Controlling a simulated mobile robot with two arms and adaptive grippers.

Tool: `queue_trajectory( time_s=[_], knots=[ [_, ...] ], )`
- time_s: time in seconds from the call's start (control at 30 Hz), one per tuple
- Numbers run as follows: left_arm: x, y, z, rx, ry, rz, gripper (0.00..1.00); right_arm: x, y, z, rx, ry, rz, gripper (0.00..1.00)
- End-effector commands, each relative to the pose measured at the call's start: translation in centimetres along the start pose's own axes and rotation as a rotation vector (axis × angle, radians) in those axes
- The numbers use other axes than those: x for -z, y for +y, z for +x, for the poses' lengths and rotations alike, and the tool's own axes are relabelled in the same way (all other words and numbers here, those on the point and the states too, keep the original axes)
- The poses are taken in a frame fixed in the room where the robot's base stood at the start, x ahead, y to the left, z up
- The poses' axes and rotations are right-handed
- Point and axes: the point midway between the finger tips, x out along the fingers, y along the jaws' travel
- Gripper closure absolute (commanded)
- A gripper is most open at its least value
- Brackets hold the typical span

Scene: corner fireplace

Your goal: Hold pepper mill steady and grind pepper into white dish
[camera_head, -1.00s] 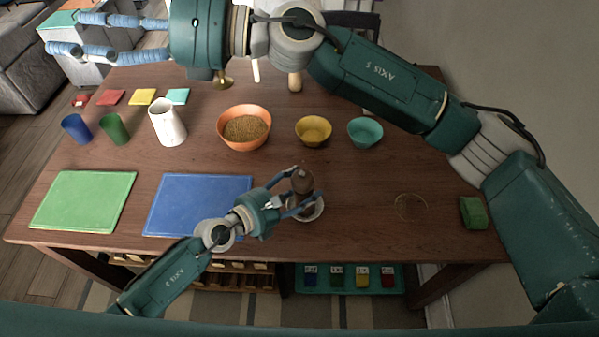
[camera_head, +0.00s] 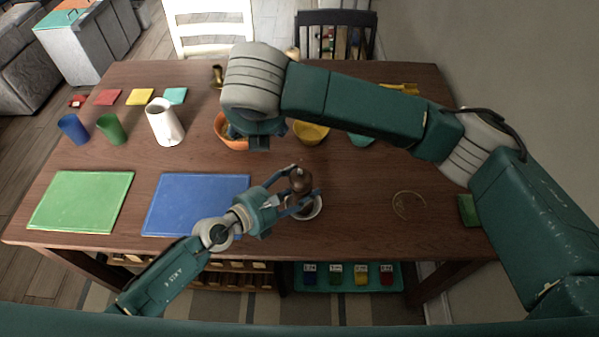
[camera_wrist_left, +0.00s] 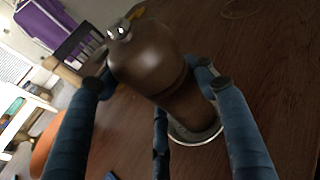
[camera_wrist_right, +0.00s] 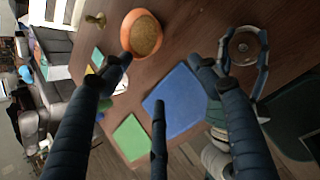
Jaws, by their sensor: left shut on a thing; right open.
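The brown pepper mill (camera_head: 300,181) stands over the white dish (camera_head: 318,212), whose rim shows around and below it. My left gripper (camera_head: 303,188) is shut around the mill; in the left wrist view the mill (camera_wrist_left: 150,65) is between the fingers (camera_wrist_left: 160,88), with the dish rim (camera_wrist_left: 205,137) below. Whether the mill touches the dish is unclear. In the right wrist view my right gripper (camera_wrist_right: 160,72) is open and empty, above the table, with mill and dish (camera_wrist_right: 243,47) off to the right. In the head view its fingers are mostly hidden by my wrist.
An orange bowl (camera_head: 224,124) of grain, a yellow bowl (camera_head: 311,133) and a teal bowl, partly behind my right arm, stand behind the mill. A white pitcher (camera_head: 164,124), blue board (camera_head: 196,205) and green board (camera_head: 80,200) are left. Table right of the dish is mostly clear.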

Motion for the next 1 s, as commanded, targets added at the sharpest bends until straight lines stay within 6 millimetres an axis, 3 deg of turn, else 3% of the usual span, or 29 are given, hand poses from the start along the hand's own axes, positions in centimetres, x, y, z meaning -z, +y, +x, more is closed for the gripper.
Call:
queue_trajectory(
  time_s=[0.1,0.3,0.47,0.8,1.0],
  knots=[
    [0.3,0.0,0.0,0.001,0.005,0.0,0.77,2.4,-4.8,-0.7,0.176,0.076,-0.112,0.39],
    [0.3,-0.1,0.0,0.001,0.005,-0.001,0.77,4.0,-8.9,-2.0,0.327,0.147,-0.221,0.39],
    [0.3,-0.1,0.0,0.001,0.005,-0.001,0.77,4.4,-10.0,-1.0,0.349,0.159,-0.236,0.39],
    [0.3,-0.1,0.0,0.001,0.005,-0.001,0.77,5.1,-12.2,5.1,0.348,0.157,-0.232,0.39],
    [0.3,-0.1,0.0,0.001,0.005,0.0,0.77,5.3,-13.2,7.8,0.345,0.156,-0.232,0.39]
  ],
)
